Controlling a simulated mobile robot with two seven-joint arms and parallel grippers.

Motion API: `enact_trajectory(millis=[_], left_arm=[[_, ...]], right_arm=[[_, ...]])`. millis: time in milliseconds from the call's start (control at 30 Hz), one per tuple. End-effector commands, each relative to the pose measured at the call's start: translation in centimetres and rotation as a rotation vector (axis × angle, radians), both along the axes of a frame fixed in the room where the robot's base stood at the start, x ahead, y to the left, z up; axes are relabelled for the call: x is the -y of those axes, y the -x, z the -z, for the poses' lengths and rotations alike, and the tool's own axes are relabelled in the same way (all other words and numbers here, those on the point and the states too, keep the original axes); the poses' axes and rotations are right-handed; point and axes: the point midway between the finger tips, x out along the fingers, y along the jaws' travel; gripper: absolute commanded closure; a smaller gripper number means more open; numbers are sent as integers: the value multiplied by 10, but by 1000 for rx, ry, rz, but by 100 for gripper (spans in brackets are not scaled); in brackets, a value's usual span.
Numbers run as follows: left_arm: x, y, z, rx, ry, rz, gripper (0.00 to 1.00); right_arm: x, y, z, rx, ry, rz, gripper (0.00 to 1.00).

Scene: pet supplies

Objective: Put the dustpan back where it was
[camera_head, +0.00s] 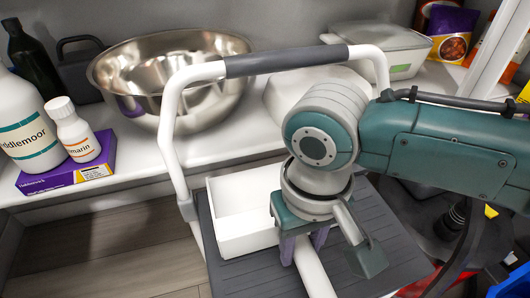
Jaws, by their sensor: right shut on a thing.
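The dustpan (236,245) is a white, open, box-like pan. It is over the dark ribbed step of a step stool (381,246); I cannot tell whether it touches the step. A white bar that looks like its handle (312,272) runs toward the lower right. My right gripper (304,247) points down, with its purple fingers closed around the bar near the pan. My gripper and wrist hide part of the pan and where the bar joins it. My left gripper is not in view.
The stool's white rail with a grey grip (285,61) arches behind the pan. A white shelf behind holds a steel bowl (165,68), bottles on a purple box (66,166) and a lidded container (381,48). Wood floor (110,255) is clear at lower left.

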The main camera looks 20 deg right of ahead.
Motion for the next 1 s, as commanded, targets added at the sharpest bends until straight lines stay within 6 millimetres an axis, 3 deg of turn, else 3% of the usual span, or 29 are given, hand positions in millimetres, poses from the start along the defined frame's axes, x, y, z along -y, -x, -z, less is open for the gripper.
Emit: enact_trajectory(millis=[33,400,433,600,700,1000], left_arm=[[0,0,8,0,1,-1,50],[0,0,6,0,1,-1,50],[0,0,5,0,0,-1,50],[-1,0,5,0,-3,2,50],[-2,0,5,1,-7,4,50],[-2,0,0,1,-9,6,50]], right_arm=[[0,-1,8,1,1,0,100],[0,0,9,1,-1,1,100],[0,0,8,1,-1,1,60],[0,0,8,1,0,1,40],[0,0,8,1,0,0,33],[0,0,0,2,0,-1,33]])
